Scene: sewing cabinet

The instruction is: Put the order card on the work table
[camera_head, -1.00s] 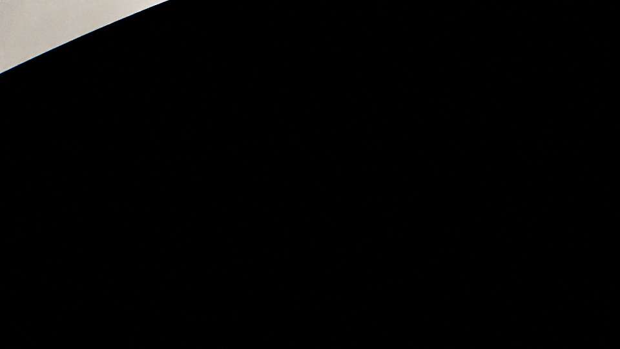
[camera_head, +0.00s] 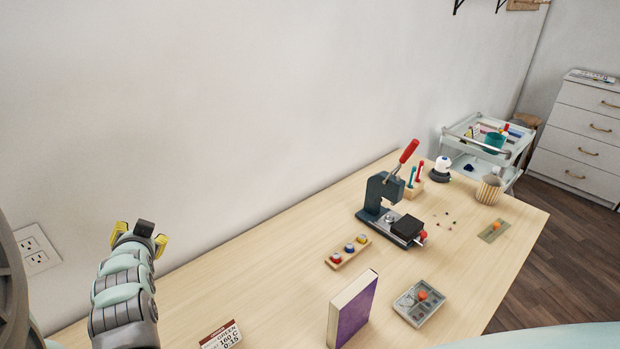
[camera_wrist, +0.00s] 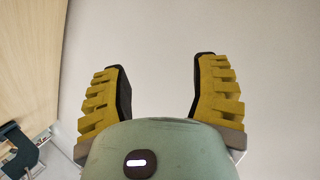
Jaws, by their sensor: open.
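A small white card with a dark red top (camera_head: 222,336) is on the work table (camera_head: 250,290), at the bottom edge of the head view. It is printed "GREEN", "160 C" and "0:15", and it looks like the order card. Its lower part is cut off by the frame. My gripper (camera_head: 140,237) is raised at the left, near the wall, up and left of the card in the picture. In the wrist view its yellow fingers (camera_wrist: 160,88) are wide apart with nothing between them, facing the pale wall.
A purple-faced box (camera_head: 355,312) stands right of the card. Beyond are a dark press with a red lever (camera_head: 385,205), a button block (camera_head: 348,251), a grey tray (camera_head: 406,312) and a ribbed cup (camera_head: 490,190). A white cart (camera_head: 455,150) stands past the table's far end. The table's left part is mostly clear.

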